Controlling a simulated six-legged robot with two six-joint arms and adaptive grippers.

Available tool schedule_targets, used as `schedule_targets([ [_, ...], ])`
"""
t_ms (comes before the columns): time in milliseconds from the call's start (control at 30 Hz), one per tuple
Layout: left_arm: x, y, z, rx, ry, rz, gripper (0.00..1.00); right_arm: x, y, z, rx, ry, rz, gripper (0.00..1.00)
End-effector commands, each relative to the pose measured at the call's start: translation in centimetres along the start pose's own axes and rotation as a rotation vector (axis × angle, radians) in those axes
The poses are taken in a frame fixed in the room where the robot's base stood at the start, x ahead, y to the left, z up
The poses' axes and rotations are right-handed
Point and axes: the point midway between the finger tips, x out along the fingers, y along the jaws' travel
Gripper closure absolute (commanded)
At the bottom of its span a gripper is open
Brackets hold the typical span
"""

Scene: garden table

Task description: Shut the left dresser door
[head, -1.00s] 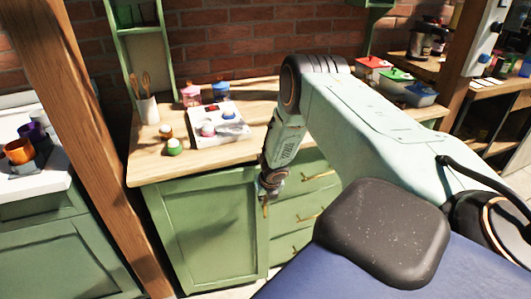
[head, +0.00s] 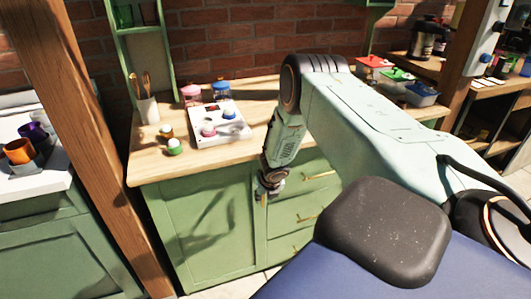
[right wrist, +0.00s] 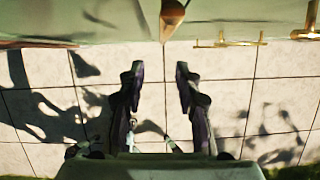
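The left dresser door (head: 205,235) is a green panel on the dresser's left front. In the head view it looks flush with the front, or nearly so; a thin gap would be too small to tell. My right gripper (head: 266,192) hangs in front of the door's upper right edge, partly covering that spot. In the right wrist view, the right gripper (right wrist: 160,85) has its two dark fingers apart, with only floor between them. My left gripper is out of view.
Drawers with brass handles (head: 318,177) stand right of the door. The wooden top (head: 150,172) holds jars, a white tray (head: 220,130) and a utensil pot (head: 148,110). A wooden post (head: 95,150) stands left. Tiled floor (right wrist: 230,110) is clear below the gripper.

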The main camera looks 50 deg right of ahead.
Motion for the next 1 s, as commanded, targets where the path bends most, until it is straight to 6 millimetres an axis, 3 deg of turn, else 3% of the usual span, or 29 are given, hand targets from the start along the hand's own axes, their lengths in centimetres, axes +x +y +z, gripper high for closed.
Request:
schedule_targets([
  [333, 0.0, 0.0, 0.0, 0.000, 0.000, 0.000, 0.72, -0.3, 0.0, 0.0, 0.002, 0.001, 0.000, 0.66],
  [667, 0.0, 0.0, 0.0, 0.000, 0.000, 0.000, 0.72, -2.5, 0.1, 0.1, 0.001, -0.001, 0.002, 0.66],
  [1000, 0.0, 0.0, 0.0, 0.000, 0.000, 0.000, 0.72, -7.6, 0.1, 0.1, 0.005, -0.002, 0.005, 0.66],
])
